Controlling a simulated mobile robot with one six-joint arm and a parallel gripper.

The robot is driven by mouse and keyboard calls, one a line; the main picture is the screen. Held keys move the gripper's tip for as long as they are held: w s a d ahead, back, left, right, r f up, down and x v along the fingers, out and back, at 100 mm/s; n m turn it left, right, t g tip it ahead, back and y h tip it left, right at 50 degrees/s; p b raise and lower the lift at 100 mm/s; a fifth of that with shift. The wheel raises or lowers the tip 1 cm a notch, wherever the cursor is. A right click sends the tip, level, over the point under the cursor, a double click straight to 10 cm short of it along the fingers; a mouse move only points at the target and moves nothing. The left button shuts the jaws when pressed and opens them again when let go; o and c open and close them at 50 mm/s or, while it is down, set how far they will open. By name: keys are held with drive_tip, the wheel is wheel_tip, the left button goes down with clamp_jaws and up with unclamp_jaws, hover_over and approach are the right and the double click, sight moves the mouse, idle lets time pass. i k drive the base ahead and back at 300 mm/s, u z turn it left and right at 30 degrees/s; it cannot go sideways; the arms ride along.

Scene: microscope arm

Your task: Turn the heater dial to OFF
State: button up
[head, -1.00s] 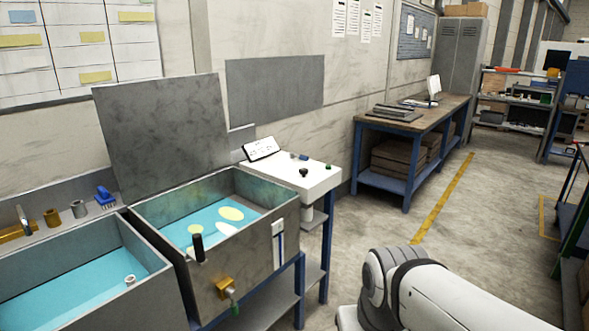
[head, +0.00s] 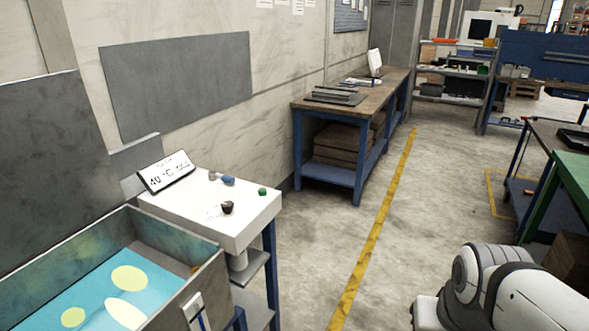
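A black dial (head: 228,207) sits on top of a white control box (head: 205,228), left of centre in the head view. Faint marks are printed beside the dial, too small to read. A tilted sign reading about 40 °C (head: 167,172) stands at the back of the box. A blue knob (head: 228,181), a small grey knob and a green button (head: 262,191) are also on the box top. My arm shows at the lower right, well away from the box. My gripper is out of view.
An open tank (head: 190,270) of blue liquid with yellow and white floating pieces stands left of the box. A workbench (head: 345,108) with blue legs is beyond it. Clear floor with a yellow line (head: 380,225) lies to the right. A green-edged table (head: 572,180) is at far right.

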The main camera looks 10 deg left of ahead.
sight(227, 206)
drive_tip(key=u, duration=0.2)
drive_tip(key=i, duration=1.25)
drive_tip(key=u, duration=0.95)
drive_tip(key=i, duration=0.25)
drive_tip(key=u, duration=0.15)
drive_tip(key=k, duration=0.7)
drive_tip(key=u, duration=0.2)
drive_tip(key=i, duration=0.75)
drive_tip(key=z, duration=0.15)
